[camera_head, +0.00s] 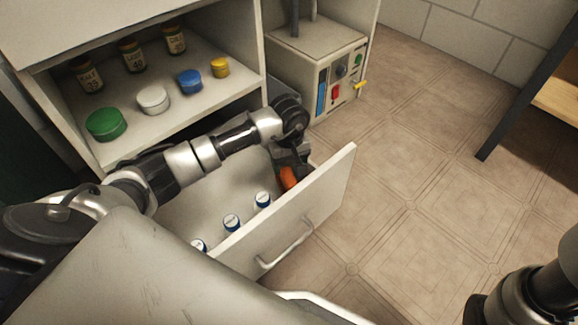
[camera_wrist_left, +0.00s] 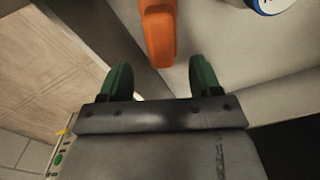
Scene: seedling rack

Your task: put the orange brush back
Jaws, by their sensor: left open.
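The orange brush (camera_head: 288,178) is inside the open drawer (camera_head: 318,200), near its right end. Only part of it shows in the head view, below my left gripper (camera_head: 291,160). In the left wrist view, the orange brush (camera_wrist_left: 158,32) lies just beyond the two green fingertips of my left gripper (camera_wrist_left: 161,75), roughly in line with the gap between them. The fingers are apart and nothing is between them. The brush's far end is cut off by the frame edge. My right gripper is not in view.
The shelf above (camera_head: 180,107) holds green, white, blue and yellow lidded tubs and several labelled jars. A control box (camera_head: 335,85) stands behind the drawer.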

